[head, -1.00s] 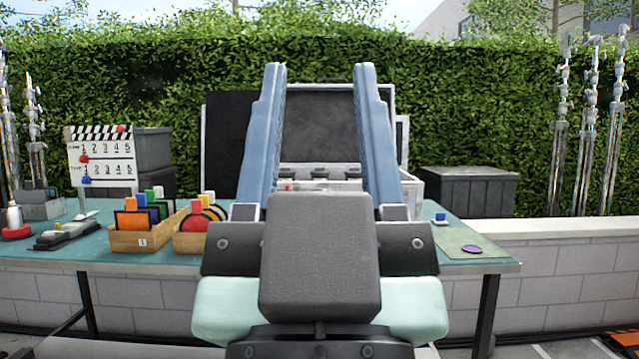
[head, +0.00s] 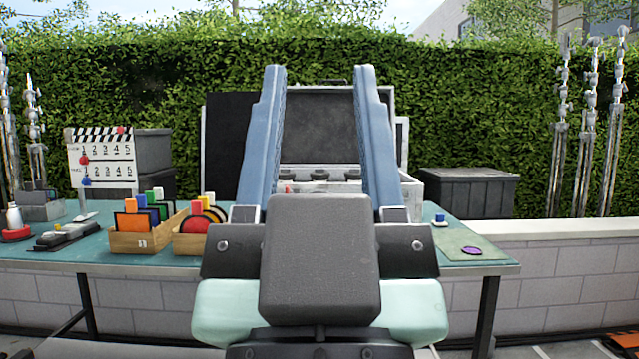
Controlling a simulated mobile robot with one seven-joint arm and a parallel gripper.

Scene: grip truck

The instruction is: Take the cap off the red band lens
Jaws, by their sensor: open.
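My gripper (head: 320,72) is open, its two long blue fingers pointing up and wide apart in the middle of the head view. Nothing is between the fingertips. Behind them on the table stands an open pale case (head: 402,150) with a dark lid lining. Several dark round-topped shapes, perhaps capped lenses (head: 320,174), show in a row inside it. A small red spot (head: 288,188) shows near the left finger at the case's front; I cannot tell if it is the red band. My gripper hides much of the case's front.
The teal table (head: 60,250) holds wooden boxes of coloured discs and squares (head: 142,242), a clapperboard (head: 103,158) and a small red-based bottle (head: 15,222) at left. A green mat (head: 460,246) with a purple disc (head: 471,250) and a blue-topped item (head: 440,218) lie at right.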

